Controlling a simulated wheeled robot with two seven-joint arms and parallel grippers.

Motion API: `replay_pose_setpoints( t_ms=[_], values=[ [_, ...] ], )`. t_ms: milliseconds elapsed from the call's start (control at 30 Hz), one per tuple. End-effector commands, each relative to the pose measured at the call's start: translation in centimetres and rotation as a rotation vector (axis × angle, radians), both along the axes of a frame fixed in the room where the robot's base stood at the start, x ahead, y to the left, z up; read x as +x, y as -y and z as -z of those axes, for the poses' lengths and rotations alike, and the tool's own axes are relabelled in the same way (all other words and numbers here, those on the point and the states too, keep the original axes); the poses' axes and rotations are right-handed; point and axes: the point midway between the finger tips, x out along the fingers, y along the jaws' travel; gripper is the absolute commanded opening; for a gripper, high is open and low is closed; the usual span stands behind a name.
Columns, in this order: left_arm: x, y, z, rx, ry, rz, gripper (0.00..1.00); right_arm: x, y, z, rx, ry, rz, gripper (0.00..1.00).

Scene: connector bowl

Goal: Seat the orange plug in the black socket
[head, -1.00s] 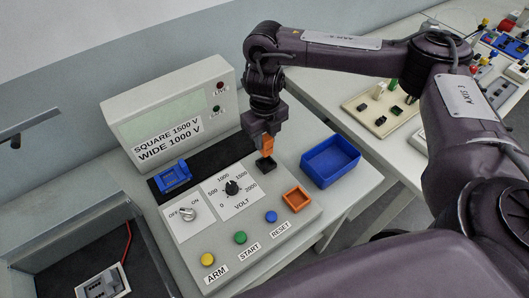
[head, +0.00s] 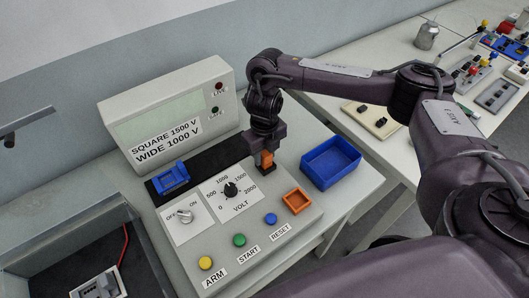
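The orange plug (head: 264,157) is between the fingers of my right gripper (head: 263,148), which is shut on it and points down. The black socket (head: 267,168) is directly below the plug on the tester's panel. The plug's lower end meets or overlaps the socket in this view; I cannot tell how deep it sits. The gripper hides the plug's upper part. Only a small dark part at the left edge may belong to my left arm; its gripper's fingers do not show.
The tester (head: 171,120) has a blue socket (head: 172,178), an orange square tray (head: 297,201), a volt dial (head: 231,190) and several buttons. A blue bin (head: 331,162) stands right of the socket. A grey box (head: 75,262) is at lower left. More benches stand behind.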

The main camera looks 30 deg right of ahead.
Motion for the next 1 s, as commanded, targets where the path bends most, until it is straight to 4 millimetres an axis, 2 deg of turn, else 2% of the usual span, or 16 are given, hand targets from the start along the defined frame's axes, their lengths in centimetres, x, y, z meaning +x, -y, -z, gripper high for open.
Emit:
replay_pose_setpoints(
  t_ms=[33,100,367,500,1000],
  values=[
    [0.0,0.0,0.0,0.000,0.000,0.000,0.36,0.0,0.0,0.0,0.000,0.000,0.000,0.40],
    [0.0,0.0,0.0,0.000,0.001,0.000,0.36,0.0,0.0,0.0,0.000,0.000,0.000,0.49],
    [0.1,0.0,-0.1,0.000,0.002,0.000,0.36,0.0,0.0,-0.1,0.000,0.000,0.000,0.49],
    [0.2,0.0,-0.5,-0.001,0.003,0.000,0.36,0.1,0.0,-0.9,-0.001,0.002,-0.001,0.49],
    [0.3,0.1,-2.0,-0.001,0.005,-0.001,0.36,0.1,0.0,-9.8,-0.001,0.005,-0.001,0.49]
  ],
)
